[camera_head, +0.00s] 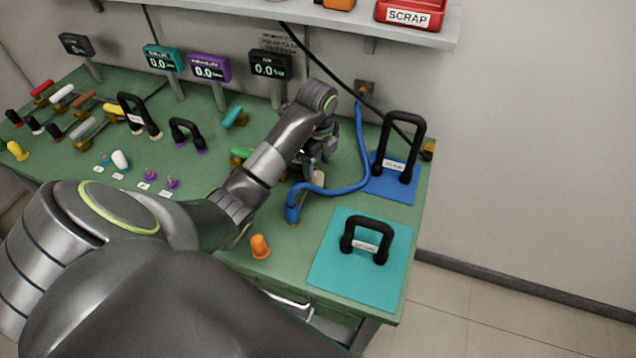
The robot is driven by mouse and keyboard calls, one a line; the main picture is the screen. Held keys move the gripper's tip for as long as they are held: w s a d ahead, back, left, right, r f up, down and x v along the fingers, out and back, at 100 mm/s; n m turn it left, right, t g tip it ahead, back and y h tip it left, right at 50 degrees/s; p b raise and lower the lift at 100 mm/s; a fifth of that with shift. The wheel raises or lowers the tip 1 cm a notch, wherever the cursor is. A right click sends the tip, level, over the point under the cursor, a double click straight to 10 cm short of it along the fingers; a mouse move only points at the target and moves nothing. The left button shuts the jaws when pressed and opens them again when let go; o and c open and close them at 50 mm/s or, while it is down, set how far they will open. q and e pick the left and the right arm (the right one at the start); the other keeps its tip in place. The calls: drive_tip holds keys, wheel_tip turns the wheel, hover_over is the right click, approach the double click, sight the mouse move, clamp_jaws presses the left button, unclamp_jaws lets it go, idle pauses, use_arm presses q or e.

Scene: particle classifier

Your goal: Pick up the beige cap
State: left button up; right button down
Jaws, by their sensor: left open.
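A small beige cap (319,178) stands on the green table, beside the blue hose, and shows only in part below my gripper. My left gripper (310,168) is open and hangs close above and around the cap's left side. Its fingers are dark and small in this view, so I cannot tell whether they touch the cap. My left arm crosses the table from the lower left and hides part of the table. My right gripper is not in view.
A blue hose (345,190) curves just right of the cap. Black handles stand on a blue mat (400,200) and a teal mat (330,275). An orange cap (260,246) stands nearer the front. Gauges, including a black one (270,65), line the back.

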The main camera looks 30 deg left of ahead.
sight(317, 173)
use_arm(q)
drive_tip(key=shift+f+b, duration=0.75)
drive_tip(key=shift+f, duration=0.2)
drive_tip(key=shift+w+a+f, duration=0.1)
drive_tip(key=shift+w+f, duration=0.05)
drive_tip(key=shift+f, duration=1.7)
drive_tip(key=c, duration=1)
